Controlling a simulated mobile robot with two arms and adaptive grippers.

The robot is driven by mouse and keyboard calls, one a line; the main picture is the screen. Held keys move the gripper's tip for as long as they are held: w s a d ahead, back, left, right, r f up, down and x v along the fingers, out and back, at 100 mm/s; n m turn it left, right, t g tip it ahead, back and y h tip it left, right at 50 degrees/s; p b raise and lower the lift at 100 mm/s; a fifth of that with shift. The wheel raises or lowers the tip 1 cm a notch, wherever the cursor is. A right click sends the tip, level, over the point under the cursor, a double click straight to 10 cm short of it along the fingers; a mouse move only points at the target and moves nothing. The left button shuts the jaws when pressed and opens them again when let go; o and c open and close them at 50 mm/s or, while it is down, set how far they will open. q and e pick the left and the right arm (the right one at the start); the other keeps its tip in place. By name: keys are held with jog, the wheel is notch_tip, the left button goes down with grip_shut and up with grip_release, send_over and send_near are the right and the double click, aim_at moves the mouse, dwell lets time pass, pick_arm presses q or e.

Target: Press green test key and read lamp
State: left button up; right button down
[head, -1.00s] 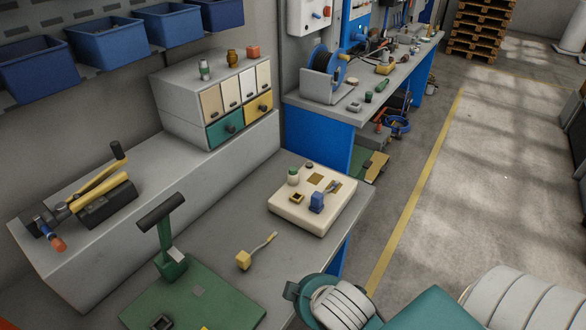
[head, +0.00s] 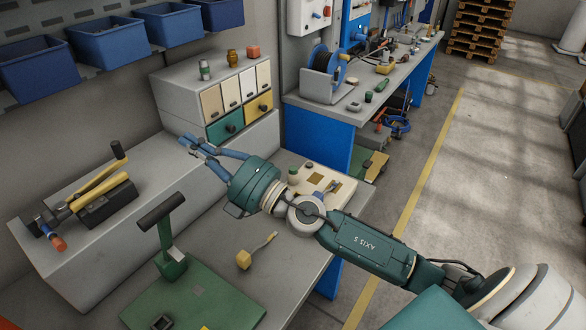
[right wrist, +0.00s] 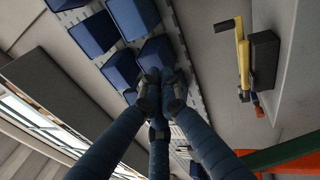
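I cannot pick out for sure which thing is the green test key or the lamp. My right gripper (head: 187,140) is in front of the drawer cabinet's left side, above the raised grey shelf, pointing left and away. Its blue fingers come together at the tips with nothing visible between them. In the right wrist view the fingertips (right wrist: 162,95) bunch together. My left gripper is not in view.
A green stand with a dark handle (head: 163,213) rises from the green plate (head: 225,300). A yellow-headed tool (head: 244,260) lies beside it. A yellow-handled device (head: 105,190) sits on the raised shelf. Blue bins (head: 110,48) hang above. The cabinet (head: 182,105) has a teal drawer (head: 226,127).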

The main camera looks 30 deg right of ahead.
jog(key=w+d+f+n+g+h, duration=0.2)
jog(key=w+d+f+n+g, duration=0.15)
jog(key=f+n, duration=0.25)
jog(key=w+d+f+n+g+h, duration=0.1)
jog(key=w+d+f+n+g, duration=0.1)
jog(key=d+f+n+g, duration=0.25)
jog(key=w+d+f+g+h, duration=0.1)
jog(key=d+h, duration=0.7)
jog(key=d, duration=1.3)
jog(key=shift+w+d+f+g, duration=0.2)
jog(key=shift+d+f+g, duration=0.15)
jog(key=shift+f, duration=0.1)
jog(key=shift+m, duration=0.25)
jog(key=b, duration=0.2)
send_over(295, 169)
notch_tip(295, 169, down, 6)
jog(key=shift+f, duration=0.15)
notch_tip(295, 169, down, 2)
jog(key=shift+f+b, duration=0.1)
jog(key=shift+b, duration=1.05)
jog(key=shift+f, duration=0.2)
